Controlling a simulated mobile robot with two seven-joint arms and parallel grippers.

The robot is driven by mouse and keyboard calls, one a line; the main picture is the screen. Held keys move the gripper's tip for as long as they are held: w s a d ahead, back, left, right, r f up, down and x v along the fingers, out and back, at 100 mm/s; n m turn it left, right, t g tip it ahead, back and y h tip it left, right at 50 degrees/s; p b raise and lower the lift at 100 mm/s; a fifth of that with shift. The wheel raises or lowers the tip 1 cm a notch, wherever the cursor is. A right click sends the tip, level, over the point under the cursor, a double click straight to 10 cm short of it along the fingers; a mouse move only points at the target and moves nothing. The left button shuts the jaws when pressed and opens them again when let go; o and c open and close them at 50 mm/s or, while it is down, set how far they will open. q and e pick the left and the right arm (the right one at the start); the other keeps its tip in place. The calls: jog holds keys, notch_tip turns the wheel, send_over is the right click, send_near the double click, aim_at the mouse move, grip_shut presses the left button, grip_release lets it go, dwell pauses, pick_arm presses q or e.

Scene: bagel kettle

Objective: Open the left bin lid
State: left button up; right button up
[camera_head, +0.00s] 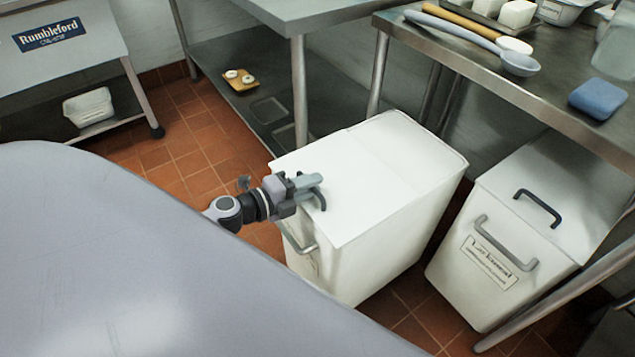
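The left bin (385,262) is a white box on the tiled floor. Its white lid (375,165) lies flat and closed on top. A dark lid handle (320,200) shows partly near the lid's left edge, and a grey bar handle (300,240) is on the bin's front face. My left gripper (310,184) is at the dark lid handle, over the lid's left edge. The fingers overlap the handle in the picture, hiding part of it, and I cannot tell whether they are shut on it. My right gripper is not in view.
A second white bin (480,255) with a closed lid and dark handle (537,208) stands at right. A steel counter (560,100) above it holds a ladle (470,32) and a blue sponge (598,98). A steel table (300,15) stands behind the left bin.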

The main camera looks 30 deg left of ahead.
pick_arm(q)
jog(key=shift+x, duration=1.1)
grip_shut()
jog(key=shift+w+d, duration=0.1)
